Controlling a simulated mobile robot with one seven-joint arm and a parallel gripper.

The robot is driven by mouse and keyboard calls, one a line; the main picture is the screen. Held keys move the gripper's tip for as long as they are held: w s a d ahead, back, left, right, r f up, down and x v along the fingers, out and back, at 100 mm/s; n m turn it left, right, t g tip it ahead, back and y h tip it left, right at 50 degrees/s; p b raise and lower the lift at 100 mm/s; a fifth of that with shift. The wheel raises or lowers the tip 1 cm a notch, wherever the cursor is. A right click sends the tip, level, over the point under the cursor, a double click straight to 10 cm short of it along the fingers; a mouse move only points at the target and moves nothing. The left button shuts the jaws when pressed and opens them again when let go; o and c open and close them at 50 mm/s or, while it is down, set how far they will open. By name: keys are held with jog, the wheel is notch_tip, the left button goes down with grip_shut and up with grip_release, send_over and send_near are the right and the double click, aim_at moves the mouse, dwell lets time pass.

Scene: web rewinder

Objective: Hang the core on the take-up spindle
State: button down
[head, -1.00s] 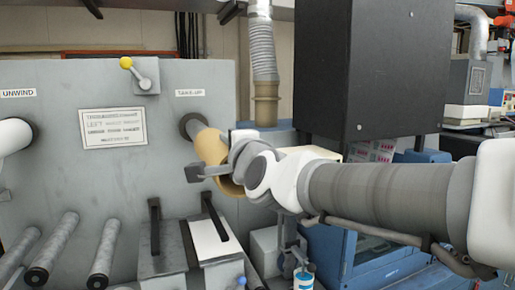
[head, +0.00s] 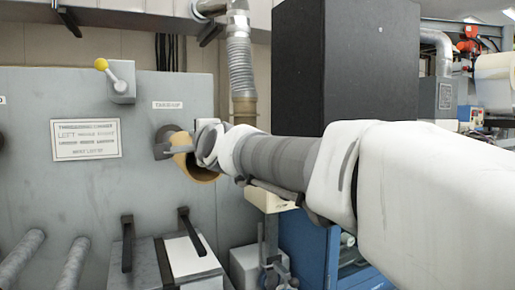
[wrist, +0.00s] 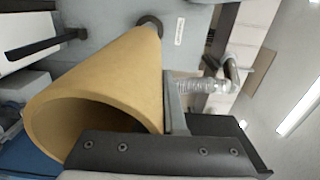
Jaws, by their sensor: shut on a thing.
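The core (head: 187,166) is a tan cardboard tube, large in the wrist view (wrist: 110,82) with its open near end facing me. My gripper (head: 192,143) is shut on the wall of the core near that end. The take-up spindle's dark round collar (head: 163,142) is on the grey panel under the TAKE-UP label. It also shows in the wrist view (wrist: 151,24), just past the core's far end. The core lines up with the collar and its far end is close to it. The spindle's shaft is hidden, and how far the core sits over it cannot be told.
The grey machine panel (head: 30,140) carries a yellow-knobbed lever (head: 118,82) and a sign (head: 86,139). Two black handles (head: 191,230) stand below the core. A large black cabinet (head: 345,70) and a ribbed duct (head: 241,65) are behind my arm.

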aim_at(187, 134)
jog(key=shift+b+x, duration=1)
jog(key=shift+b, duration=0.15)
jog(key=shift+b+x, duration=0.85)
jog(key=shift+x, duration=0.6)
jog(key=shift+w+a, duration=0.2)
jog(key=shift+p+x, duration=0.5)
jog(key=shift+x, duration=0.75)
jog(key=shift+f, duration=0.25)
jog(key=c, duration=0.9)
grip_release()
jog(key=shift+c, duration=0.2)
jog(key=shift+f, duration=0.1)
